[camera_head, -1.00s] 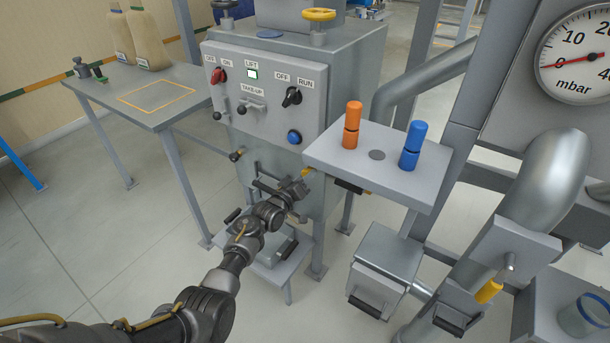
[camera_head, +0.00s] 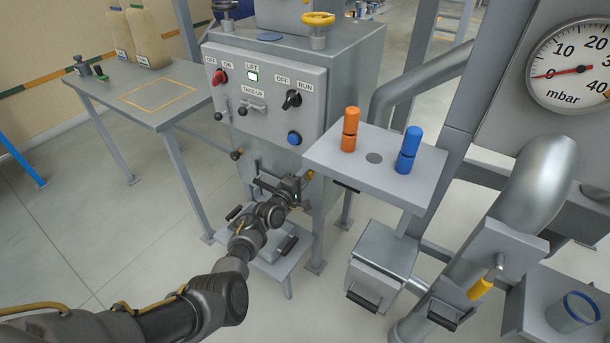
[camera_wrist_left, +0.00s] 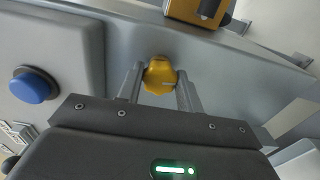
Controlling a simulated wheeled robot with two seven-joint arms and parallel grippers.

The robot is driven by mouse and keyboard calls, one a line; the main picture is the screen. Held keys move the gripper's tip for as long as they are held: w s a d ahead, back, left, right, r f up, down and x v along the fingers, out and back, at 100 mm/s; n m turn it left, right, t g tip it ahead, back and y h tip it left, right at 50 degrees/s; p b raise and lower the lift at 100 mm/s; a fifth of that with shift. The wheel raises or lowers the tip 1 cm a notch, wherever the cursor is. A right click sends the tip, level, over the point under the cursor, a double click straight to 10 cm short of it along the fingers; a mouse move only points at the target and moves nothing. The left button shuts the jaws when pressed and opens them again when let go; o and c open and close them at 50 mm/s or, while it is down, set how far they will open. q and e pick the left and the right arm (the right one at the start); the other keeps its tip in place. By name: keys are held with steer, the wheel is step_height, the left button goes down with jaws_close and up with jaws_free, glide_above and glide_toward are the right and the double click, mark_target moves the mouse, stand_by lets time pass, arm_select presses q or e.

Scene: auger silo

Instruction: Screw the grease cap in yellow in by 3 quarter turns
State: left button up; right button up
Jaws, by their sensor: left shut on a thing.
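The yellow grease cap (camera_wrist_left: 160,76) is a lobed knob on the grey machine wall, seen between my two fingers in the left wrist view. In the head view only a small yellow bit of it (camera_head: 309,175) shows beyond the gripper. My left gripper (camera_wrist_left: 160,90) is shut on the cap, with one finger on each side. It also shows in the head view (camera_head: 302,182), below the control panel. How deep the cap sits in its seat is hidden. My right gripper is not in view.
The control panel (camera_head: 262,100) with knobs and a blue button (camera_head: 294,138) is above the gripper. A grey shelf (camera_head: 330,152) with an orange and a blue cylinder juts out at right. A small low table (camera_head: 268,262) stands below. Open floor lies at left.

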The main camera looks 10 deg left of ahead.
arm_select(q)
steer(key=shift+d+n, duration=0.1)
steer(key=shift+n, duration=0.7)
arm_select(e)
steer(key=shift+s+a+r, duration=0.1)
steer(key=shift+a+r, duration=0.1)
arm_select(q)
steer(key=o, duration=1)
steer(key=p+v, duration=0.3)
steer(key=v, duration=0.8)
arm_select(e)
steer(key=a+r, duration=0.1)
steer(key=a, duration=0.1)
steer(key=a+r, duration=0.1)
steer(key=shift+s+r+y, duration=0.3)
